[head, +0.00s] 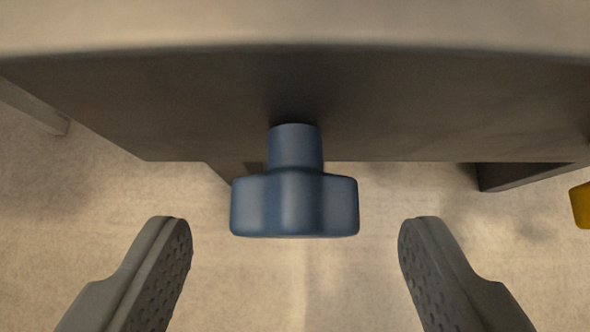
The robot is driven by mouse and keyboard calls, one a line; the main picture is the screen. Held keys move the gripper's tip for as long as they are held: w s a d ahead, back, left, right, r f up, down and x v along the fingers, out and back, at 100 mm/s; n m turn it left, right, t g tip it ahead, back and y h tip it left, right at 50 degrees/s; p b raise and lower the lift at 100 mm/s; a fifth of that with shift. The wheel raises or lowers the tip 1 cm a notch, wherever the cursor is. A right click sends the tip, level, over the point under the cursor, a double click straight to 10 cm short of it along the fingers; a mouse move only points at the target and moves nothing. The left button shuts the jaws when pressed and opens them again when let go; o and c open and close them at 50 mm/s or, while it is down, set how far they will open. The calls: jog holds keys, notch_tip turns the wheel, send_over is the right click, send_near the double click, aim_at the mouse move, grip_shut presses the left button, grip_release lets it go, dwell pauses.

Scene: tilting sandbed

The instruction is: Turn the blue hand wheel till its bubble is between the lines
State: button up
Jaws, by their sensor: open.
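The blue hand wheel (294,205) hangs by a short blue stem below the dark face of the sandbed (400,105), near the middle of the head view. My gripper (295,240) is open. Its two grey fingers, with studded inner pads, stand apart to the left and right of the wheel. Clear gaps show on both sides, and neither finger touches it. The bubble and its lines are not in view.
A pale rim (300,25) runs across the top. A yellow part (581,205) shows at the right edge. Dark supports stand below the bed's face, one at right (525,176). The pale floor (300,285) below the wheel looks clear.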

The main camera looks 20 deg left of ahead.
jog(key=shift+x, duration=1.05)
jog(key=c, duration=1)
jog(key=shift+o, duration=0.2)
jog(key=shift+a+r, duration=0.1)
jog(key=shift+a, duration=0.05)
